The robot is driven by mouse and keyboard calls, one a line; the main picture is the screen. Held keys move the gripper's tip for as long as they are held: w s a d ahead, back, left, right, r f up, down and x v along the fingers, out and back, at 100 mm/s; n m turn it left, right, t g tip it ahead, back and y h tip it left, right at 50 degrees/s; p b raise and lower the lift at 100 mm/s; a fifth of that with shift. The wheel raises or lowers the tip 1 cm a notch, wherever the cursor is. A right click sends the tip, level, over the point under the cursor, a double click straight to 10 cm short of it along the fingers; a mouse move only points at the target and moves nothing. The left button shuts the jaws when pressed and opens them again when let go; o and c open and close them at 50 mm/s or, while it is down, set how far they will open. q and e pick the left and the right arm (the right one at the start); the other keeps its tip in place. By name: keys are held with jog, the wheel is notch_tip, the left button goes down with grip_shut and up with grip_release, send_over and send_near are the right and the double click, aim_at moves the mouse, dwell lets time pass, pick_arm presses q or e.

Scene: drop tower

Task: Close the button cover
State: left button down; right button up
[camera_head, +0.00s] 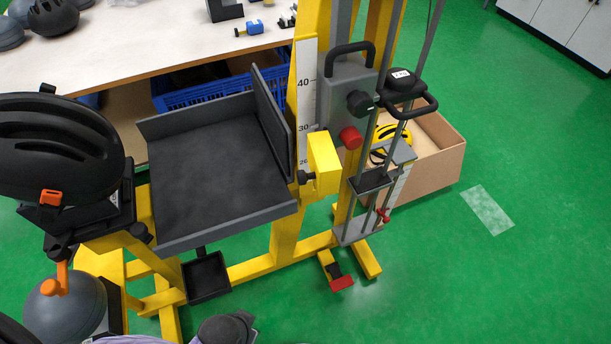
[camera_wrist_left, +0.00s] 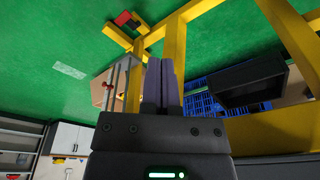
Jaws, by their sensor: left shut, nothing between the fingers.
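My left gripper (camera_wrist_left: 162,66) shows in the left wrist view with its two grey-purple fingers together and nothing between them. Yellow frame beams stand beyond the fingertips. In the head view the drop tower carries a grey box (camera_head: 336,92) with a black handle, a black knob (camera_head: 360,103) and a red knob (camera_head: 350,138). A yellow block (camera_head: 323,161) sits just below it, beside the scale. I cannot tell which part is the button cover, or whether it is open. My right gripper is not in view.
A grey tray (camera_head: 205,170) fills the tower's left side. A black helmet (camera_head: 55,145) on a stand is at the far left. A red-ended pedal (camera_head: 342,283) lies low at the base. A cardboard box (camera_head: 435,150) stands behind.

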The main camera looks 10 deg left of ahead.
aim_at(314, 165)
pick_arm(q)
jog(key=w+a+r+t, duration=0.3)
jog(key=w+r+t, duration=0.3)
jog(key=w+r, duration=0.4)
jog(key=w+a+r+t, duration=0.4)
jog(key=w+r+t, duration=0.2)
jog(key=w+r, duration=0.45)
jog(key=s+a+r+m+g+h, duration=0.1)
jog(key=s+r+m+g+h, duration=0.55)
jog(key=m+h, duration=0.7)
jog(key=w+d+n+h, duration=0.2)
jog(key=w+d, duration=0.4)
jog(key=d, duration=0.6)
jog(key=shift+w+d+f+n, duration=0.15)
jog(key=shift+w+f+n, duration=0.2)
jog(key=shift+f, duration=0.1)
